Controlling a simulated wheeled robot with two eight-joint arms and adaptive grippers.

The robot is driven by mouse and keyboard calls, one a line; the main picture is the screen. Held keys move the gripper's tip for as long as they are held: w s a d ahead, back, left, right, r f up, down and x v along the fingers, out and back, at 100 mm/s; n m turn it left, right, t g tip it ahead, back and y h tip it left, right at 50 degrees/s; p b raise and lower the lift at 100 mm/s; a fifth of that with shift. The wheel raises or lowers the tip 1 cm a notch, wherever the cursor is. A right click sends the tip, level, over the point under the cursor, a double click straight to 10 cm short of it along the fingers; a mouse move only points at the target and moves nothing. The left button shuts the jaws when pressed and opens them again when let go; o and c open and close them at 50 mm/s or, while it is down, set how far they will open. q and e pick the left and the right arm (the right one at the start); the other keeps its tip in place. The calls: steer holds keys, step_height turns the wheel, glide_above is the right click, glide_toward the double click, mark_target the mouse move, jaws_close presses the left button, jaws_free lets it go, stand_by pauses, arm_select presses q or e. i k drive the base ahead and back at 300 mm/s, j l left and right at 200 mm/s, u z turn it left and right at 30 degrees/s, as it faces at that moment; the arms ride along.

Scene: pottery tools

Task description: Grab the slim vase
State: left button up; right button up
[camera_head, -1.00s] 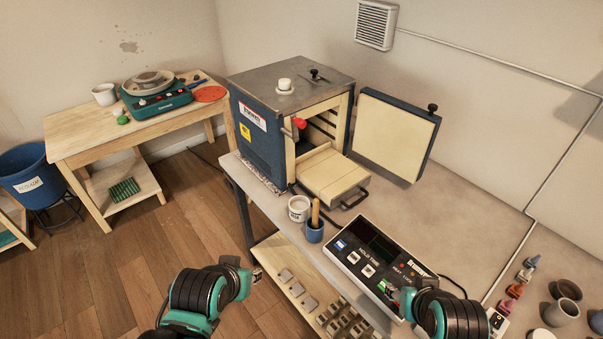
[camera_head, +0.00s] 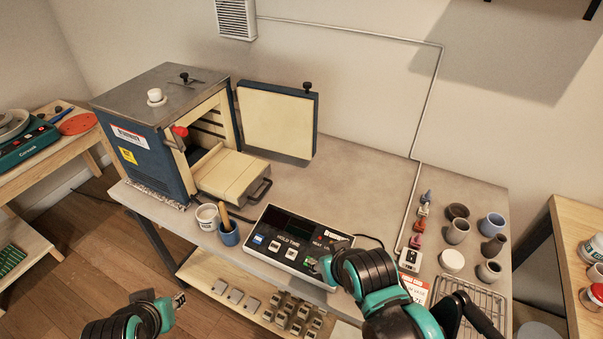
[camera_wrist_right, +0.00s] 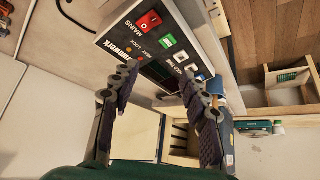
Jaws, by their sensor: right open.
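Several small pots stand on the right end of the workbench in the head view. A dark, narrow vessel (camera_head: 494,246) among them looks most like the slim vase, but I cannot be sure. My right gripper (camera_head: 326,268) is over the front edge of the controller, well left of the pots. In the right wrist view my right gripper (camera_wrist_right: 150,92) has its fingers wide apart with nothing between them. My left gripper (camera_head: 179,299) is low at the left, in front of the bench; its fingers are too small to read.
The controller box (camera_head: 297,240) lies in front of the open kiln (camera_head: 165,130). A wire rack (camera_head: 480,300) lies in front. The back middle of the bench is clear.

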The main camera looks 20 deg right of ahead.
mark_target(494, 247)
steer(key=l+z, duration=0.15)
steer(key=z, duration=3.4)
